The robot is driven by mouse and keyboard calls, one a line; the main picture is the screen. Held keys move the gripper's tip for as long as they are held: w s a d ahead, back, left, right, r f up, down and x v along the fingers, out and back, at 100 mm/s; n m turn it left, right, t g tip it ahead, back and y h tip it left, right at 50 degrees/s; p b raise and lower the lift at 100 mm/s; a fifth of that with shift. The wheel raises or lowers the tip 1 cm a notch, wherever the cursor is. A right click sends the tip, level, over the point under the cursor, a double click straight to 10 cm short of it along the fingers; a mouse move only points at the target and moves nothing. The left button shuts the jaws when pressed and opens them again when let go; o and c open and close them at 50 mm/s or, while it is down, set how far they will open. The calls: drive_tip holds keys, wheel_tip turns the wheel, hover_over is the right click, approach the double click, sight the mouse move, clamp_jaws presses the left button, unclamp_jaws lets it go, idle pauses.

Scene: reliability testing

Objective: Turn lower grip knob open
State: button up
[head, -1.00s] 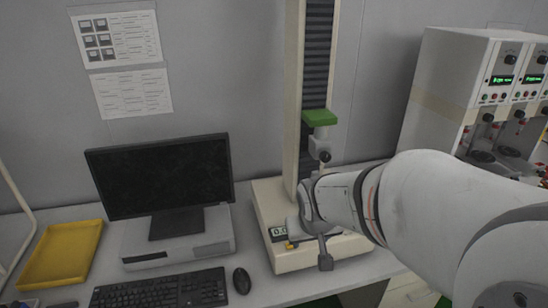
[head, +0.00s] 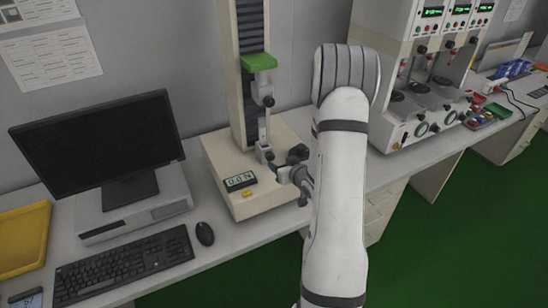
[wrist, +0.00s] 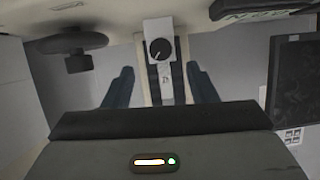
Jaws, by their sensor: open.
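The lower grip (head: 263,152) is a small pale block low on the test stand, just above its base. In the wrist view its round black knob (wrist: 160,50) has a light pointer mark and faces the camera. My gripper (head: 285,165) is just right of the lower grip in the head view. In the wrist view my gripper (wrist: 158,74) has its dark fingers apart, one on each side of the knob's line. The knob appears beyond the fingertips, with no visible contact. Nothing is held. In the head view my gripper partly hides the knob area.
The upper grip (head: 266,92) hangs below the green crosshead (head: 258,62). The stand's display (head: 240,181) reads about 0.0 N. A monitor (head: 97,140), keyboard (head: 125,263) and mouse (head: 204,234) are at left. Dial instruments (head: 415,75) stand at right.

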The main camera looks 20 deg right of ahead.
sight(271, 158)
drive_tip(key=p+x, duration=0.2)
drive_tip(key=x, duration=0.5)
drive_tip(key=shift+w, duration=0.25)
